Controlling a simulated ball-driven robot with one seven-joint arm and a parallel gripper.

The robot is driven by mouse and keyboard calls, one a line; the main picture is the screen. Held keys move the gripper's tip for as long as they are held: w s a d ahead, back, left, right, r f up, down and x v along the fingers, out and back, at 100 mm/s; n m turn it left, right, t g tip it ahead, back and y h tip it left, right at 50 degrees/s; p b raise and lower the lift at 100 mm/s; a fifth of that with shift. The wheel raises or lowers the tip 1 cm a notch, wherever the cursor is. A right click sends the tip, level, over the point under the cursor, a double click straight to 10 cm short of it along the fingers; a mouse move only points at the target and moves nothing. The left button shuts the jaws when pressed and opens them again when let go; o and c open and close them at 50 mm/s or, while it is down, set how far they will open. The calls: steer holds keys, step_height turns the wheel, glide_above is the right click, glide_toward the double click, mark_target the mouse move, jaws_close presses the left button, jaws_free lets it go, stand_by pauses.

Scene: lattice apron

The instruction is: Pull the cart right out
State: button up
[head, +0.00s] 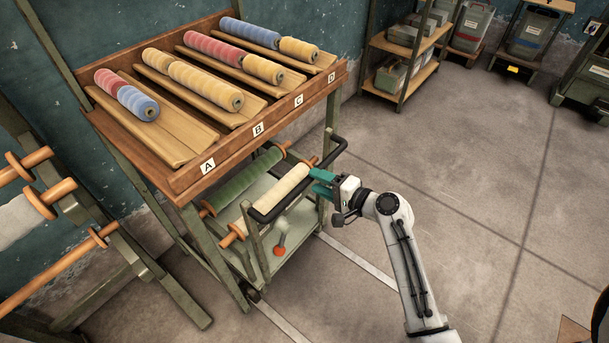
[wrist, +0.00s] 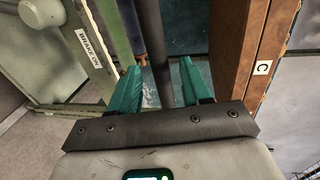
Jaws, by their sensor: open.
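The cart (head: 298,243) stands under the slanted rack, between its legs, carrying a green roll (head: 245,180) and a cream roll (head: 285,187). A black handle bar (head: 329,161) runs along its front. A lever with a red knob (head: 279,251) is on the cart's front. My gripper (head: 320,183) is at the handle, its teal fingers open. In the wrist view the dark bar (wrist: 153,50) runs between the two fingers (wrist: 160,85), with gaps showing at the sides. A "BRAKE ON" label (wrist: 88,47) shows on the green frame at left. Contact with the bar cannot be told.
The wooden rack (head: 262,137) above holds coloured spools in slots marked A to D. Pale floor strips (head: 357,261) run out from under it. A stand with orange-ended rollers (head: 45,205) is at left. Shelves with bins (head: 405,60) stand behind. The floor (head: 480,180) at right is clear.

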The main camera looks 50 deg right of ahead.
steer(key=w, duration=0.2)
steer(key=w+f, duration=0.1)
steer(key=w, duration=0.2)
steer(key=shift+w+a, duration=0.15)
steer(key=shift+w, duration=0.1)
steer(key=shift+c, duration=0.2)
steer(key=shift+f, duration=0.1)
jaws_close()
